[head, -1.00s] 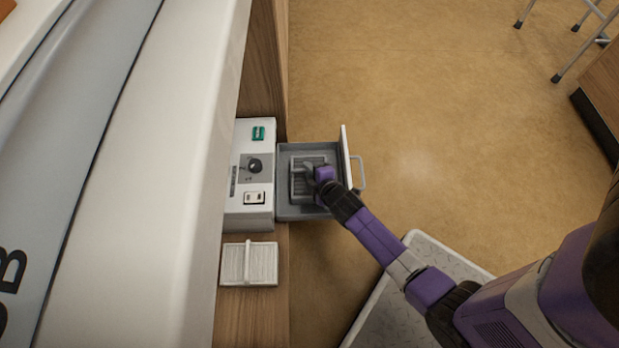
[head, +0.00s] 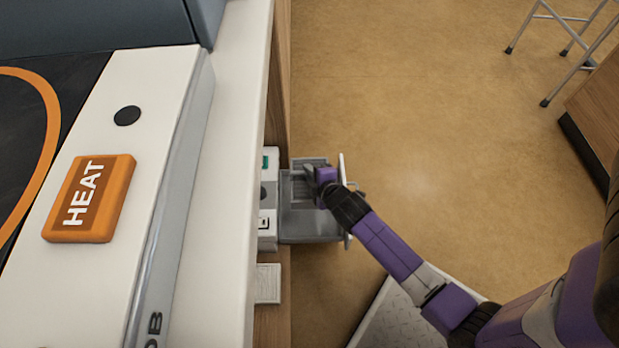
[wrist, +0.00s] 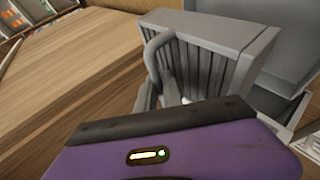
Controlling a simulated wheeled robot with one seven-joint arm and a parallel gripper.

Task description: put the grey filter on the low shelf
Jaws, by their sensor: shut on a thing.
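The grey filter (head: 299,184), a ribbed block with a bent handle, is held by my gripper (head: 313,178) at the open drawer of the white unit. In the wrist view the grey filter (wrist: 215,62) stands just beyond my purple gripper (wrist: 170,140), its looped handle running down toward the jaws. The low shelf (head: 272,322) appears to be the wooden surface beside the unit.
The white unit (head: 267,224) is partly covered by the white counter edge (head: 236,120). A white filter (head: 268,283) lies on the wooden surface. An orange HEAT block (head: 90,199) sits at the left. Open floor (head: 430,150) lies right of the drawer.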

